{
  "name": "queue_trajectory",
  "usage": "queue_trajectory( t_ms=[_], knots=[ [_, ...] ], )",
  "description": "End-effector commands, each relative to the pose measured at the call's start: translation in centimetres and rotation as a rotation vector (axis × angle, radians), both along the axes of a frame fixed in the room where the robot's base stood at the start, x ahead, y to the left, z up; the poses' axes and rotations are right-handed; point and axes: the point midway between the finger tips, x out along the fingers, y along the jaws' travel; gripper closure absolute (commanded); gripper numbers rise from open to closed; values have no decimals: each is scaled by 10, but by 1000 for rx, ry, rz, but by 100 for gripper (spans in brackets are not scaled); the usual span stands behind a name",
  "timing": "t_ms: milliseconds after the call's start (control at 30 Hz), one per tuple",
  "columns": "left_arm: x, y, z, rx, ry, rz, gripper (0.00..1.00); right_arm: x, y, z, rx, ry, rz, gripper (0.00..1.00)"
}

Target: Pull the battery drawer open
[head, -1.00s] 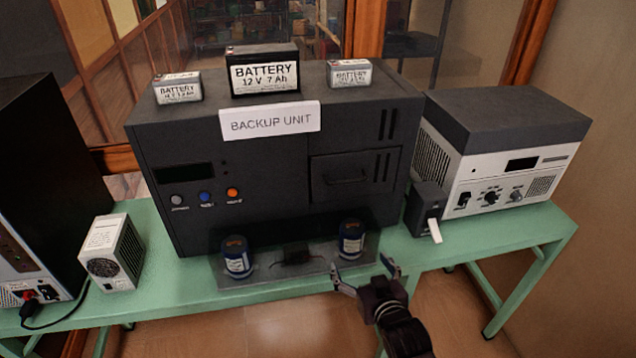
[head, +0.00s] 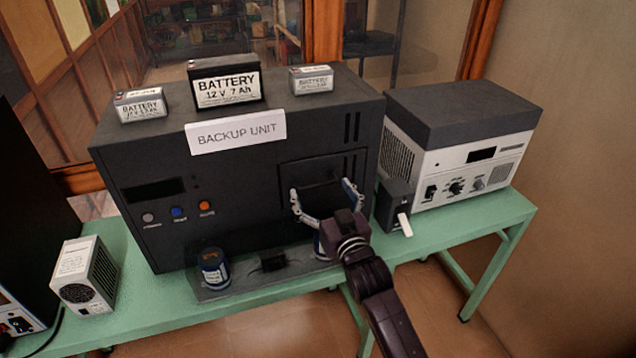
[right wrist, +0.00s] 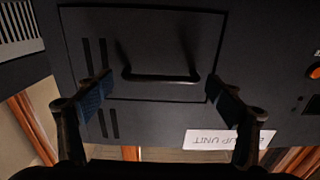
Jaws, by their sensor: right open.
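The black backup unit (head: 240,150) stands on the green table with its closed battery drawer (head: 300,172) at the right of its front. In the right wrist view the drawer front (right wrist: 150,35) fills the upper middle, with its dark bar handle (right wrist: 160,77). My right gripper (head: 326,192) is open in front of the drawer. In the right wrist view its fingers (right wrist: 158,92) stand on either side of the handle, apart from it. In the head view the gripper partly hides the drawer and handle. My left gripper is not in view.
A blue can (head: 213,268) and a small black block (head: 273,261) stand on a tray (head: 240,283) below.

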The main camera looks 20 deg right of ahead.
Motion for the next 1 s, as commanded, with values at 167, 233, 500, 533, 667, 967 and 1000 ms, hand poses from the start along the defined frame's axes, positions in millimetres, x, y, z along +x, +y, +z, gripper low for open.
queue_trajectory(
  t_ms=[167, 233, 500, 533, 667, 967, 1000],
  knots=[
    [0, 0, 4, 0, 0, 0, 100, 18, 1, 1, 0, 0, 0, 14],
    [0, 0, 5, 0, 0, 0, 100, 21, 1, 0, 0, 0, 0, 14],
    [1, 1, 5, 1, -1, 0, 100, 23, 1, 0, 0, 0, 0, 14],
    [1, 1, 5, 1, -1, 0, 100, 23, 1, 0, 0, 0, 0, 14],
    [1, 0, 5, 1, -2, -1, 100, 23, 1, 0, 0, 0, 0, 26],
    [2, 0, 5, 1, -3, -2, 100, 23, 0, 0, -1, 0, -1, 59],
    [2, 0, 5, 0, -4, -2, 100, 23, 0, 0, -1, 0, -1, 64]
  ],
)
